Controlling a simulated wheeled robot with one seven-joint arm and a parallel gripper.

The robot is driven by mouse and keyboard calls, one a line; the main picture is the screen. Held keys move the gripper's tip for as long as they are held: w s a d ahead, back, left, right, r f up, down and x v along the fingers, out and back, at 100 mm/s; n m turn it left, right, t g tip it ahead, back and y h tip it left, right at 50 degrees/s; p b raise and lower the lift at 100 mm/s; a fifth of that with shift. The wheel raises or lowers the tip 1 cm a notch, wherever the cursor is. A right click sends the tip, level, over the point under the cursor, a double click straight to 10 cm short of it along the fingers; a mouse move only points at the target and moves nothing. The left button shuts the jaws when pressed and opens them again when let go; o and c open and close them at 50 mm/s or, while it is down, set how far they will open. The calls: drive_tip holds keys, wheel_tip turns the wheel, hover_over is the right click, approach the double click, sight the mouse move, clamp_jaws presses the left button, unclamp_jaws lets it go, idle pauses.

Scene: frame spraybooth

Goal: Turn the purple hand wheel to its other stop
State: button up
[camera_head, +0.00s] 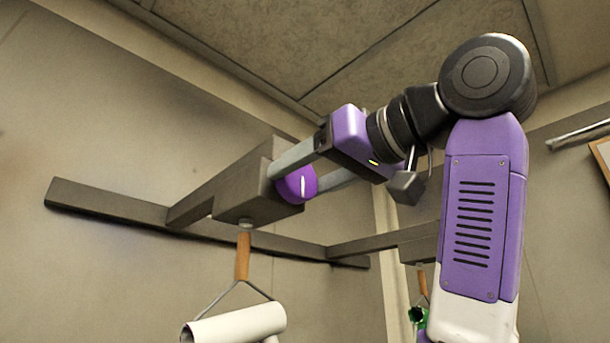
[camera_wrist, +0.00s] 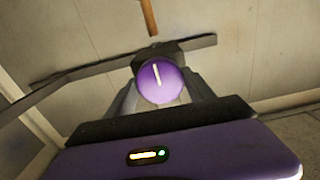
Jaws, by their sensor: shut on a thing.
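The purple hand wheel (camera_head: 299,184) is a round knob with a white line on its face, mounted on the front of a grey box-shaped bracket (camera_head: 240,190) on the wall. My gripper (camera_head: 297,178) reaches it from the right, with one finger on each side of the wheel, and is shut on it. In the wrist view the wheel (camera_wrist: 160,82) sits between the two fingertips (camera_wrist: 160,90). Its white line there stands almost upright, leaning slightly. The wheel's far side is hidden.
A paint roller (camera_head: 235,325) with a wooden handle hangs below the bracket. A grey rail (camera_head: 110,200) runs along the wall. A second bracket (camera_head: 415,243) with a green item (camera_head: 417,315) below it is partly behind my arm. A framed board (camera_head: 602,155) is at the right edge.

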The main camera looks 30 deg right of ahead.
drive_tip(key=shift+f, duration=0.15)
drive_tip(key=o, duration=1.4)
drive_tip(key=shift+c, duration=0.2)
drive_tip(key=b+v, duration=0.3)
drive_tip(key=v, duration=0.5)
